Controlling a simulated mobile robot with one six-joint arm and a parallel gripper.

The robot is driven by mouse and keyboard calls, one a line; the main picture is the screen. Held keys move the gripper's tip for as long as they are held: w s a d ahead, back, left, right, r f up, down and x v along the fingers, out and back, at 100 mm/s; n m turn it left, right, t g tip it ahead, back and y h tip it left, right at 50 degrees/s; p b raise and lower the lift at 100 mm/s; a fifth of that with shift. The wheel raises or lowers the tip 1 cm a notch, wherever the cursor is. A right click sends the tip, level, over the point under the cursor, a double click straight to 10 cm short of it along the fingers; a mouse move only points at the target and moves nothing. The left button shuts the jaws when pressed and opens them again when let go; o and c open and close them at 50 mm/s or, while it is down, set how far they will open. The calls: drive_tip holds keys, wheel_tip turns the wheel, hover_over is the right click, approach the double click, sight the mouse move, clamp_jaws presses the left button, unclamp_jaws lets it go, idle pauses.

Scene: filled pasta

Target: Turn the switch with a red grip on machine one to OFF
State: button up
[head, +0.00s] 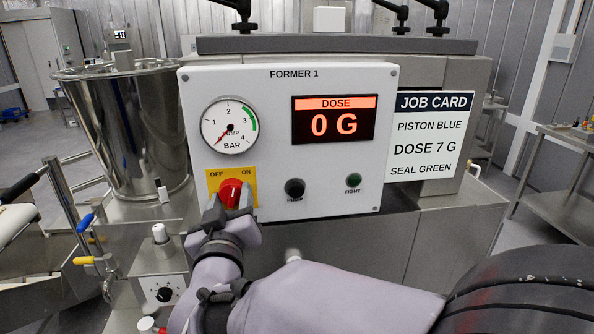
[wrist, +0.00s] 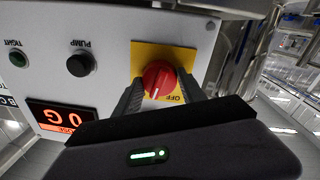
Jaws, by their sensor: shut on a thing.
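The switch's red grip (head: 230,190) sits on a yellow plate (head: 246,176) marked OFF at left and ON at right, low on the white FORMER 1 panel (head: 259,108). My gripper (head: 231,204) is at the grip, partly covering it. In the wrist view, which shows the panel upside down, my gripper (wrist: 160,92) has a finger on each side of the red grip (wrist: 158,77) and is shut on it. The grip's white mark points down and slightly left there, with OFF to its lower right. The ON word is hidden in that view.
A black PUMP knob (head: 295,187) and a green TIGHT lamp (head: 354,180) are right of the switch. The display (head: 333,121) reads 0 G; the gauge (head: 229,125) needle points low left. A steel hopper (head: 125,130) and blue-handled (head: 85,222) and yellow-handled (head: 84,261) valves stand left.

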drive_tip(key=n+p, duration=0.2)
drive_tip(key=n, duration=0.4)
drive_tip(key=shift+n+y, duration=0.3)
drive_tip(key=shift+n, duration=0.1)
drive_tip(key=n+p, duration=0.2)
drive_tip(key=n, duration=0.3)
drive_tip(key=shift+d, duration=0.1)
drive_tip(key=shift+f+n+y, duration=0.1)
drive_tip(key=shift+n+y, duration=0.3)
drive_tip(key=o, duration=1.4)
drive_tip(key=shift+c, duration=0.2)
drive_tip(key=b+v, duration=0.6)
drive_tip(key=v, duration=1.1)
drive_tip(key=shift+s+b, duration=0.25)
drive_tip(key=shift+b, duration=0.05)
